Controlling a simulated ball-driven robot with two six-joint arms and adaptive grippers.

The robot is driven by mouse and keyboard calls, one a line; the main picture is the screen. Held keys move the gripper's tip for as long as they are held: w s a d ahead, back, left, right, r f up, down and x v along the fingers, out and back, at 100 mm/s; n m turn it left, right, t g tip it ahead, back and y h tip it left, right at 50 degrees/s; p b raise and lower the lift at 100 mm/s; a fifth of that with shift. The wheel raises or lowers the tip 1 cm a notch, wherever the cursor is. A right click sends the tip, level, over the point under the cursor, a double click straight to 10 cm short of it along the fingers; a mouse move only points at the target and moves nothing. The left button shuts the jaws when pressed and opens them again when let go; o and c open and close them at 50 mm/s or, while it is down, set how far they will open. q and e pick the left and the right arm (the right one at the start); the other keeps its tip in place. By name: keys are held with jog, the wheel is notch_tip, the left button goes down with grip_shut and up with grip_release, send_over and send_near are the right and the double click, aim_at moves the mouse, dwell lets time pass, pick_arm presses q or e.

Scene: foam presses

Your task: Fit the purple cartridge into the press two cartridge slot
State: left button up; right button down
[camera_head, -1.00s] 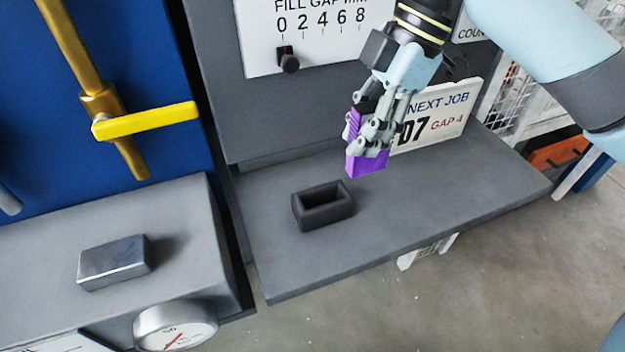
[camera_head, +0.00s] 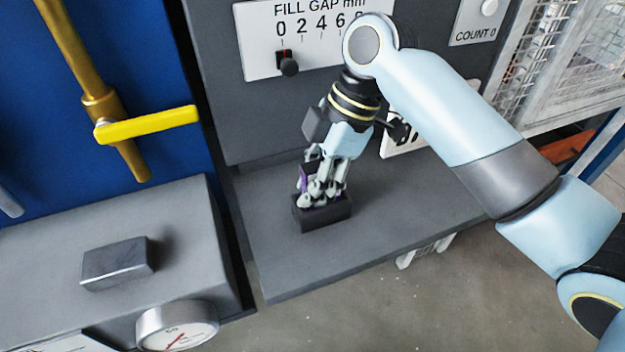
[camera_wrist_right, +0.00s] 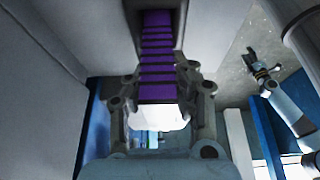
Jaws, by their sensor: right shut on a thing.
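The purple cartridge (camera_wrist_right: 158,60) is ribbed and sits between the fingers of my right gripper (camera_head: 323,195), which is shut on it. In the head view only a small purple strip (camera_head: 304,182) shows beside the fingers. The fingertips are at the mouth of the black rectangular cartridge slot (camera_head: 325,217) on the grey shelf. The cartridge's lower end is hidden there by the fingers and the slot wall, so I cannot tell how deep it sits. My left gripper is not seen in the head view.
The grey shelf (camera_head: 400,215) is clear around the slot. A panel with a fill gap slider (camera_head: 288,66) stands behind. At left are a yellow handle (camera_head: 150,122), a metal block (camera_head: 117,263) and a round gauge (camera_head: 177,327). The job card is partly covered by my arm.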

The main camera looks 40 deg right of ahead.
jog(key=shift+f, duration=0.15)
jog(key=c, duration=1.1)
grip_release()
jog(key=shift+c, duration=0.2)
jog(key=v, duration=1.2)
jog(key=shift+s+d, duration=0.1)
jog(key=shift+s, duration=0.05)
